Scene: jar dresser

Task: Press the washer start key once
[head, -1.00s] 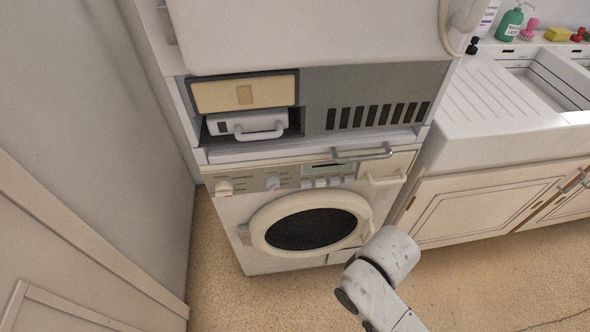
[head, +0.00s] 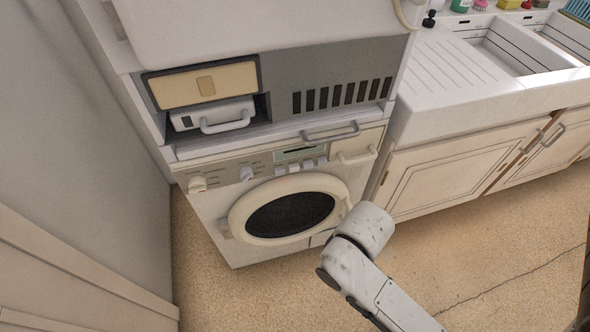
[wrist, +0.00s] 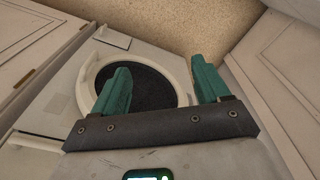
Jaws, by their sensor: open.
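The washer (head: 215,215) stands under the dryer, with its round dark door (head: 290,214) at the front. Its panel has two knobs, a small display (head: 299,152) and a row of several pale keys (head: 294,168); I cannot tell which is the start key. In the head view my arm reaches in from the lower right and ends near the washer door, with the fingers hidden. In the wrist view my gripper (wrist: 162,88) has two teal fingers spread apart and empty. The washer door (wrist: 135,88) shows behind them, and the keys cannot be made out there.
The dryer (head: 330,75) sits above, with an open recess holding a handled box (head: 212,116). A bar handle (head: 331,132) juts out above the keys. A sink cabinet (head: 450,165) stands to the right. A wall is on the left, and the floor (head: 230,295) is clear.

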